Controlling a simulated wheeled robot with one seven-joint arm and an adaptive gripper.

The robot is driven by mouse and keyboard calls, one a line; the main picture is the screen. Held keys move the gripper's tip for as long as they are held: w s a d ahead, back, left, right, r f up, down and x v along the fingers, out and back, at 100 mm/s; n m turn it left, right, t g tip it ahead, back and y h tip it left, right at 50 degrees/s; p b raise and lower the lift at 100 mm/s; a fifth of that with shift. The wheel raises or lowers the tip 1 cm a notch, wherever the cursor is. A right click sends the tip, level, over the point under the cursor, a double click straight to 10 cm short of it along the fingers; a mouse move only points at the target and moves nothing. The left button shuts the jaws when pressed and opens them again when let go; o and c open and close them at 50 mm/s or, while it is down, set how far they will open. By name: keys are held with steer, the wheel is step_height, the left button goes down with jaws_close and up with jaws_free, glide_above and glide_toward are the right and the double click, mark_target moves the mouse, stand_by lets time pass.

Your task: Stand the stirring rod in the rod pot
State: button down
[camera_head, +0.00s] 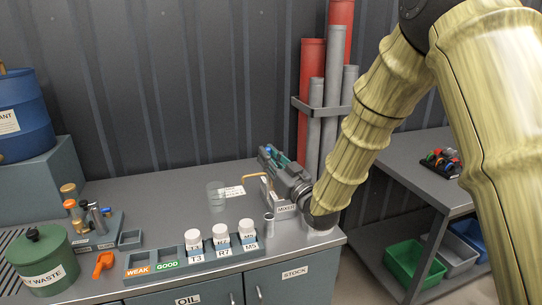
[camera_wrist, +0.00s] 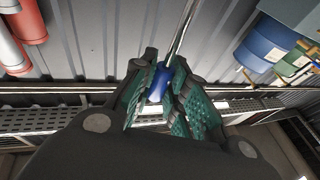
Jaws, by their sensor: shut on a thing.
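My gripper (camera_head: 277,160) is over the back right of the bench, its green-padded fingers pointing toward the wall. In the wrist view my gripper (camera_wrist: 163,82) is shut on the blue handle of the stirring rod (camera_wrist: 158,86). The rod's thin shiny shaft runs up and away past the fingertips. In the head view only a bit of blue shows at the fingers, and the shaft is hard to make out. A small grey upright cylinder (camera_head: 269,224), which looks like the rod pot, stands on the bench below and in front of my gripper, apart from it.
A clear beaker (camera_head: 216,194) stands left of my gripper, and a bent copper-coloured tube (camera_head: 257,175) is close by it. A rack (camera_head: 172,263) with several white-capped jars lines the front edge. A green waste can (camera_head: 42,262) is at left. The bench middle is clear.

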step_height(320, 180, down, 11)
steer(key=b, duration=0.6)
steer(key=shift+d, duration=0.15)
stand_by(0.7)
steer(key=shift+s+r, duration=0.1)
steer(key=c, duration=1.3)
jaws_free()
steer(key=shift+s, duration=0.1)
steer(key=v, duration=1.2)
